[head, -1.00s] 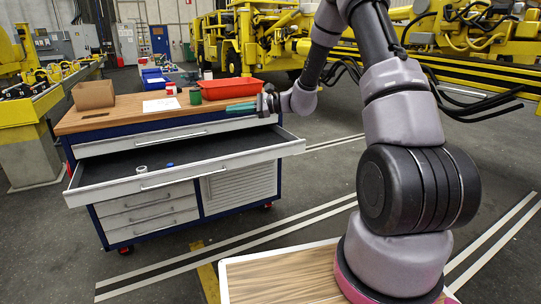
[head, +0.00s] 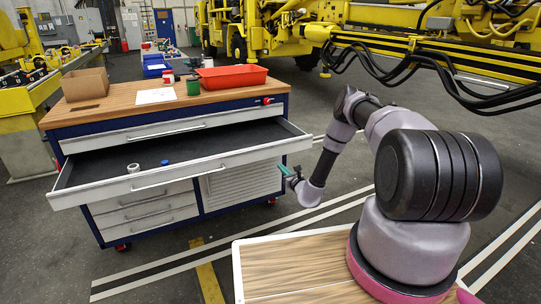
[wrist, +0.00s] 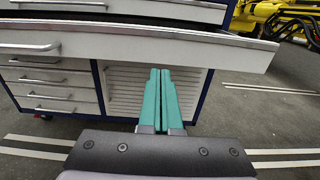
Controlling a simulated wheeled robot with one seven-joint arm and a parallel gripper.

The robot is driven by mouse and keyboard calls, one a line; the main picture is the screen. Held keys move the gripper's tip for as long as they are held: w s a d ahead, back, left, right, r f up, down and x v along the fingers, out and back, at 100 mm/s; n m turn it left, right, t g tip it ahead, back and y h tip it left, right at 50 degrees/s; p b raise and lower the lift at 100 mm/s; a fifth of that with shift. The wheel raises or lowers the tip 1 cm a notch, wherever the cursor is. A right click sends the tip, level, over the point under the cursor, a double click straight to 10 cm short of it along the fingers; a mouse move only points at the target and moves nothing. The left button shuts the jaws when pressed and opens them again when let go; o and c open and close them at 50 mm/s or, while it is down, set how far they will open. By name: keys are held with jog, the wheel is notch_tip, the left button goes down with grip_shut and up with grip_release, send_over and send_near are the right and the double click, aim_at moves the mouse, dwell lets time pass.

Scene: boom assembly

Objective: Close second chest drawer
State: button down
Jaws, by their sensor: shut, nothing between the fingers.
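The tool chest is blue and white with a wooden top (head: 120,105). Its second drawer (head: 215,163), the wide one below the top drawer (head: 165,134), is pulled far out. A white ring-shaped item (head: 133,168) and a small blue item (head: 165,162) lie in it. My gripper (head: 283,170) is at the right end of the open drawer's front, with green fingers. In the wrist view the two fingers (wrist: 160,72) are together and empty, pointing at the chest, their tips just below the drawer front (wrist: 130,38). I cannot tell whether they touch it.
On the chest top are a red tray (head: 232,77), a green cup (head: 193,86), a white paper (head: 155,96) and a cardboard box (head: 85,84). Smaller drawers (head: 145,207) and a louvred panel (head: 240,185) below are closed.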

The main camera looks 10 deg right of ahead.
aim_at(266, 152)
jog(key=x, duration=1.3)
jog(key=shift+w+a, duration=0.1)
jog(key=shift+w, duration=0.15)
